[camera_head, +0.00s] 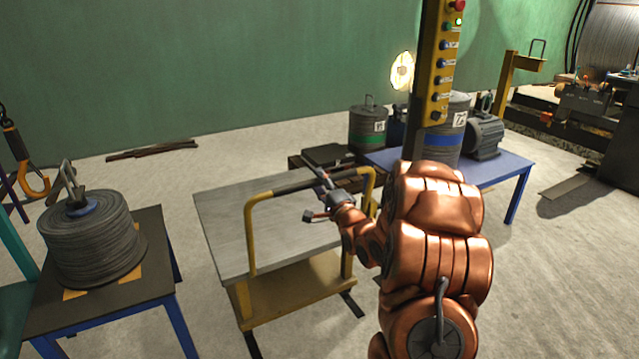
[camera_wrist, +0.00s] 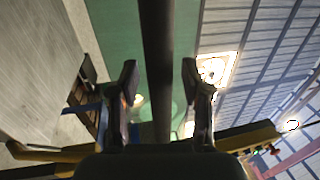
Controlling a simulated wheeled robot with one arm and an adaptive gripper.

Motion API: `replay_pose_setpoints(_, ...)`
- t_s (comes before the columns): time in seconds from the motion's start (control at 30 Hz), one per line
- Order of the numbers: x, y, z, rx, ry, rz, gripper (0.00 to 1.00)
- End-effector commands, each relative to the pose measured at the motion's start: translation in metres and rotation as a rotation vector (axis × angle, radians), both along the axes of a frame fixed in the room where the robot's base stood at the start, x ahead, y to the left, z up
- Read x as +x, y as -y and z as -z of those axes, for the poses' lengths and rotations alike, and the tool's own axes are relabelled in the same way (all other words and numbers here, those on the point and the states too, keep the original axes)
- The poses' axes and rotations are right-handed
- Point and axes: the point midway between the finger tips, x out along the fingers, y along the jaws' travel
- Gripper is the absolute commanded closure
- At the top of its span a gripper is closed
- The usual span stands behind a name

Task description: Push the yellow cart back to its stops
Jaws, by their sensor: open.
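The yellow cart (camera_head: 249,240) stands in the middle of the head view, with a grey deck (camera_head: 225,217), a lower yellow shelf and a raised yellow handle frame. The handle's top bar has a dark grip (camera_head: 294,187). My gripper (camera_head: 317,195) is at the right part of this grip, above the deck. In the wrist view my gripper (camera_wrist: 160,95) has its two fingers apart, with a dark bar (camera_wrist: 157,45), apparently the grip, running between them. Gaps show on both sides of the bar. The cart's stops cannot be made out.
A blue-legged table (camera_head: 150,297) with a cable reel (camera_head: 92,240) stands left of the cart. A blue table (camera_head: 503,166) with weights and a motor (camera_head: 484,138) stands behind right. A yellow control panel (camera_head: 437,75) rises behind my arm.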

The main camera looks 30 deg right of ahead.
Motion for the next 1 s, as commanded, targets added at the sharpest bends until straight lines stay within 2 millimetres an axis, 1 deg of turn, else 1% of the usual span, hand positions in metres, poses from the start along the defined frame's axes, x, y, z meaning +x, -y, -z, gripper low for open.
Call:
replay_pose_setpoints(0.13, 0.0058, -0.0002, -0.0006, 0.001, -0.001, -0.001, 0.53)
replay_pose_setpoints(0.4, 0.0064, 0.0002, -0.0013, 0.001, 0.000, 0.000, 0.53)
replay_pose_setpoints(0.87, 0.0061, 0.0006, -0.0013, 0.001, 0.000, 0.001, 1.00)
replay_pose_setpoints(1.0, 0.0061, 0.0006, -0.0013, 0.001, 0.000, 0.001, 1.00)
